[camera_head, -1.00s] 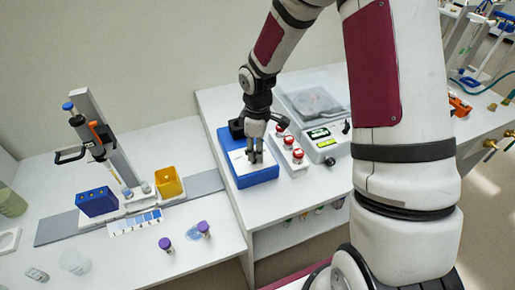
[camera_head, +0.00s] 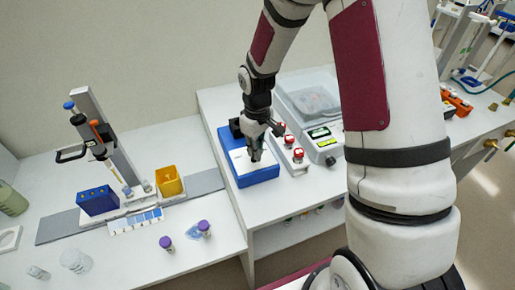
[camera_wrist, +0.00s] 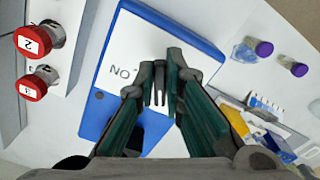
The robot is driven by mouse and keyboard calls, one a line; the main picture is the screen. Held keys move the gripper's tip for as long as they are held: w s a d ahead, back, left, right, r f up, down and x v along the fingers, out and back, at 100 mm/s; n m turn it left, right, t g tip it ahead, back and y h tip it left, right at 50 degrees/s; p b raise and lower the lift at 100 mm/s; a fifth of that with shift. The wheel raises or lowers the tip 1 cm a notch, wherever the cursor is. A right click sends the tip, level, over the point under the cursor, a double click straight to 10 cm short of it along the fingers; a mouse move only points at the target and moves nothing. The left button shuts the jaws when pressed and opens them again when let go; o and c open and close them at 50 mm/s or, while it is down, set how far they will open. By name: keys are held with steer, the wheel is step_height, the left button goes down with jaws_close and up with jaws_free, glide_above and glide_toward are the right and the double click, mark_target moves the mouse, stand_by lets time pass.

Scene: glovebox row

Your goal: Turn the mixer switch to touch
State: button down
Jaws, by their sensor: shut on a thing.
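The mixer is a blue box (camera_head: 260,178) with a white top plate, on the raised bench in the head view. In the wrist view its blue rim (camera_wrist: 190,37) and a printed label reading like "NO" show. My gripper (camera_head: 255,158) points down onto the white top. In the wrist view my gripper (camera_wrist: 160,92) has its fingertips close together around the small grey mixer switch (camera_wrist: 160,84). The fingers hide most of the switch, and I cannot read which setting it points to.
Red-capped bottles (camera_head: 298,155) stand in a rack just right of the mixer, close to my gripper. A balance (camera_head: 323,137) is behind them. On the lower bench at left are a pipette stand (camera_head: 108,135), a yellow box (camera_head: 169,182) and purple-capped tubes (camera_head: 204,227).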

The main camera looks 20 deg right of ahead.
steer(key=c, duration=1.7)
jaws_free()
step_height(320, 180, up, 12)
steer(key=shift+r, duration=0.1)
